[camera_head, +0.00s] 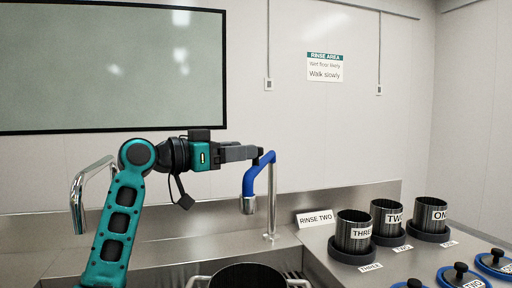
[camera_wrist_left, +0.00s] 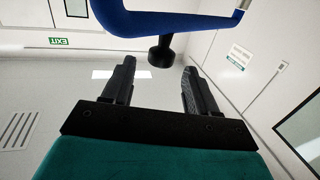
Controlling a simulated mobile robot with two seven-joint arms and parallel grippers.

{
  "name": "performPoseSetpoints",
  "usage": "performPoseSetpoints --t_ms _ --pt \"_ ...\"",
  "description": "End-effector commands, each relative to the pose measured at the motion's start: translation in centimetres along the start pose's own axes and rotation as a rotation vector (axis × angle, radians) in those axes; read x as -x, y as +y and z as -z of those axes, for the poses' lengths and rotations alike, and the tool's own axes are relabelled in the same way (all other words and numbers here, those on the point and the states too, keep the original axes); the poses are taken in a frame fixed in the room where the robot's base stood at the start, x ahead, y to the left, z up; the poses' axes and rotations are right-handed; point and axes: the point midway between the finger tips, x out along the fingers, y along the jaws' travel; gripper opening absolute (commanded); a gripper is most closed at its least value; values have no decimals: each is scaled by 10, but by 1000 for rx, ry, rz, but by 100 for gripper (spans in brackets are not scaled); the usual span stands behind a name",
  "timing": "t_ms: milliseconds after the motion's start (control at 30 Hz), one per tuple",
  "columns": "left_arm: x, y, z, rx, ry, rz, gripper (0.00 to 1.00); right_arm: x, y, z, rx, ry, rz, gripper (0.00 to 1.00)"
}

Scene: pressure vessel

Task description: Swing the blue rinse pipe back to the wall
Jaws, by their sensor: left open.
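The blue rinse pipe (camera_head: 250,181) is a bent blue tube with a metal nozzle at its lower left end. It joins a thin upright metal post at its right. My left gripper (camera_head: 256,153) reaches in from the left, with its fingertips at the top of the pipe. In the left wrist view the blue pipe (camera_wrist_left: 165,22) crosses the top of the picture, and a dark knob (camera_wrist_left: 160,53) on it lies between the tips of the spread fingers (camera_wrist_left: 158,75). The gripper is open, and I cannot tell whether it touches the pipe. My right gripper is not in view.
A dark pot (camera_head: 247,277) stands in the sink below the pipe. Another metal tap (camera_head: 78,205) stands at the left. The back wall (camera_head: 300,150) is bare behind the pipe.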

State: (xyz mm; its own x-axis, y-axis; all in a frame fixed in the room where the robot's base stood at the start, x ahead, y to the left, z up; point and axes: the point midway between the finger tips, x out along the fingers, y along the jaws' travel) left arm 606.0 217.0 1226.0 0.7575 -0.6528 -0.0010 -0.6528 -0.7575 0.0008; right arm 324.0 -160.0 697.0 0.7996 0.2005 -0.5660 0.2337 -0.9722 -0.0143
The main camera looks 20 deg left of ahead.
Motion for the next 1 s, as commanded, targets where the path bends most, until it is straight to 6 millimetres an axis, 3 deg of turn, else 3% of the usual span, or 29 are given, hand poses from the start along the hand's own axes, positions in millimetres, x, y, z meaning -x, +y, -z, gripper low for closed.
performPoseSetpoints --t_ms 100,300,667,1000 --pt "-22 1 1 2 1 -2 58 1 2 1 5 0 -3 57" --pt "-44 0 1 1 1 -1 58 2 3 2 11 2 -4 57" --pt "-48 0 0 -1 1 0 58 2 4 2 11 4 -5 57" --pt "-48 0 0 0 0 0 27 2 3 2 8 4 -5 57"
